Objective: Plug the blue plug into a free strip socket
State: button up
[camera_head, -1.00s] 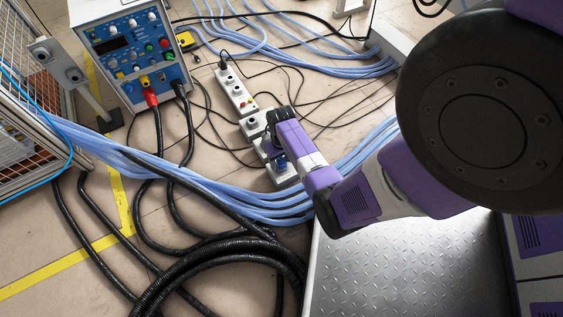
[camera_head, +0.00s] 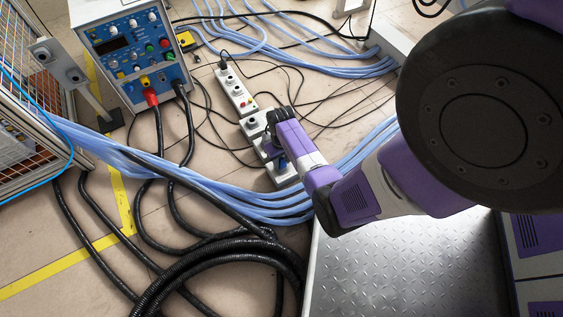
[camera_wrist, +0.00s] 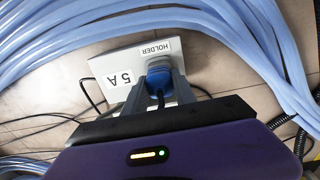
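The blue plug (camera_wrist: 158,78) sits upright in a white block labelled "HOLDER" and "5 A" (camera_wrist: 115,66). A black cable runs from the plug toward my gripper. My gripper (camera_wrist: 160,86) has one grey finger on each side of the plug, very close to it; whether they press on it I cannot tell. In the head view my gripper (camera_head: 272,136) is over the holder block (camera_head: 286,178), with the blue plug (camera_head: 282,162) partly showing below it. The white socket strip (camera_head: 237,92) lies up and left of the holder, with a black plug at its far end.
Blue cable bundles (camera_head: 200,180) pass close below the holder. Thin black cables lie around the strip. A metal tread plate (camera_head: 400,265) is at lower right.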

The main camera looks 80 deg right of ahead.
aim_at(282, 158)
grip_shut()
jog(key=shift+r, duration=0.15)
jog(key=shift+r+p, duration=2.9)
jog(key=shift+p, duration=0.25)
